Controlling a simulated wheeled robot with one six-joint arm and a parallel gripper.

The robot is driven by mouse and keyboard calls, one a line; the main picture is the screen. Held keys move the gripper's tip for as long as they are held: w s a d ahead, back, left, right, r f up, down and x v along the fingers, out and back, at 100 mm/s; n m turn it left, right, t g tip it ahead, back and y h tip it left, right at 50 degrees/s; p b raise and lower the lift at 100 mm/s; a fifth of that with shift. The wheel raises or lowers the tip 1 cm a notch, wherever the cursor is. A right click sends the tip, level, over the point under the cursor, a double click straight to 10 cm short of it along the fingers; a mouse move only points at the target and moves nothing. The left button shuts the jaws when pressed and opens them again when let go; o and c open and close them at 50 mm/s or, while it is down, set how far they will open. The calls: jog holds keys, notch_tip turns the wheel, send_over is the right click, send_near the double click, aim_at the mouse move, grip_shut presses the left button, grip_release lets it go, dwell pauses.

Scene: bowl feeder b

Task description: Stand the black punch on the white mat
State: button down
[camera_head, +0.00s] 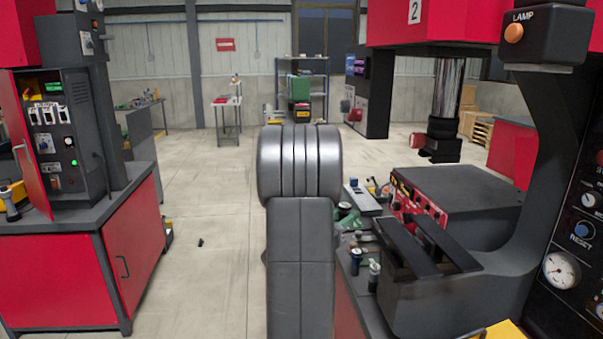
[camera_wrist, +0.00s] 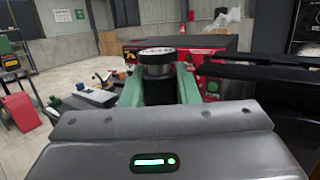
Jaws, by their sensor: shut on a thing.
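The black punch (camera_wrist: 156,70), a dark upright cylinder with a pale, speckled disc on top, is between the green fingers of my gripper (camera_wrist: 158,88) in the wrist view. The gripper is shut on it. Its lower part is hidden by the gripper body, so I cannot tell whether it touches anything below. In the head view my arm covers most of the gripper; only some green parts show to its right. I cannot make out the white mat in either view.
A red-fronted machine box (camera_head: 420,205) is behind. A grey tray (camera_wrist: 97,96) lies left of the gripper. Open floor lies left.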

jog(key=a+f+n+t+y, duration=0.3)
jog(key=a+f+y, duration=0.1)
jog(key=f, duration=0.5)
jog(key=a+f+n+t+y, duration=0.3)
jog(key=a+f+y, duration=0.2)
jog(key=a+f, duration=0.2)
jog(key=shift+a+f+n+t+y, duration=0.15)
jog(key=shift+f+n+t+y, duration=0.2)
jog(key=shift+f, duration=0.5)
